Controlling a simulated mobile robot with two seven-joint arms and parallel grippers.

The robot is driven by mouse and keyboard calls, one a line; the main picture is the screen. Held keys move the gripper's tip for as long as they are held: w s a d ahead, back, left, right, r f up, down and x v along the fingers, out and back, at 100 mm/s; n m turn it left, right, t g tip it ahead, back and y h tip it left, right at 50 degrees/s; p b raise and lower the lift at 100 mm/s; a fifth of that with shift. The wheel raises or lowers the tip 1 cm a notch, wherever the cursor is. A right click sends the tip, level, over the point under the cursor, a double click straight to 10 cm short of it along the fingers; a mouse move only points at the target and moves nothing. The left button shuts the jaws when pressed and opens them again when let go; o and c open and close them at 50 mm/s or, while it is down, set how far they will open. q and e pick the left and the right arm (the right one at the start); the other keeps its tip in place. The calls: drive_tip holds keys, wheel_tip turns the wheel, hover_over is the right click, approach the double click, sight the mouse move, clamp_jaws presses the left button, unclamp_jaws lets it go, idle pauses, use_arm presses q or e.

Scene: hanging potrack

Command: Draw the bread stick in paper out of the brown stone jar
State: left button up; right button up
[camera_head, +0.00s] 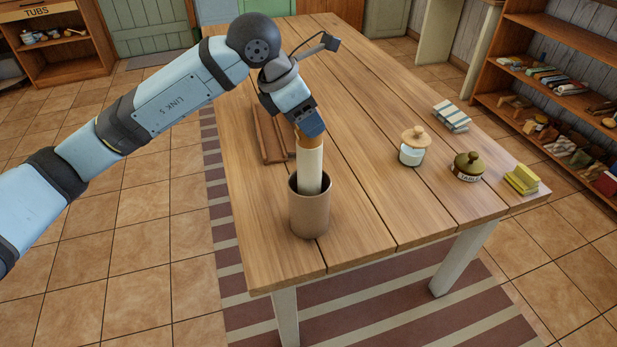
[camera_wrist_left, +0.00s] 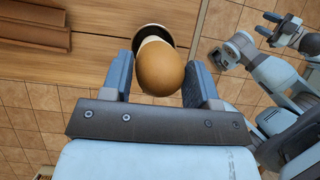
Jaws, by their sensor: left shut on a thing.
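The brown stone jar (camera_head: 309,212) stands upright near the front left of the wooden table. The bread stick in paper (camera_head: 309,168) stands upright in it, its pale wrapped length rising above the rim and its lower end hidden inside. My left gripper (camera_head: 308,134) comes from above and is shut on the bread stick's brown top end. In the left wrist view the rounded brown top of the bread stick (camera_wrist_left: 161,68) sits between the two fingers, and a dark part of the jar's opening shows behind it.
A brown wooden rack or tray (camera_head: 271,137) lies behind the jar. The table between is clear.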

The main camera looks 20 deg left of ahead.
use_arm(q)
drive_tip(key=shift+r, duration=0.65)
drive_tip(key=shift+r+p, duration=1)
drive_tip(key=shift+r, duration=1.05)
drive_tip(key=shift+r+p, duration=0.85)
drive_tip(key=shift+r, duration=1.2)
wheel_tip(320, 180, up, 4)
drive_tip(key=shift+f+p, duration=0.1)
drive_tip(key=shift+p, duration=0.8)
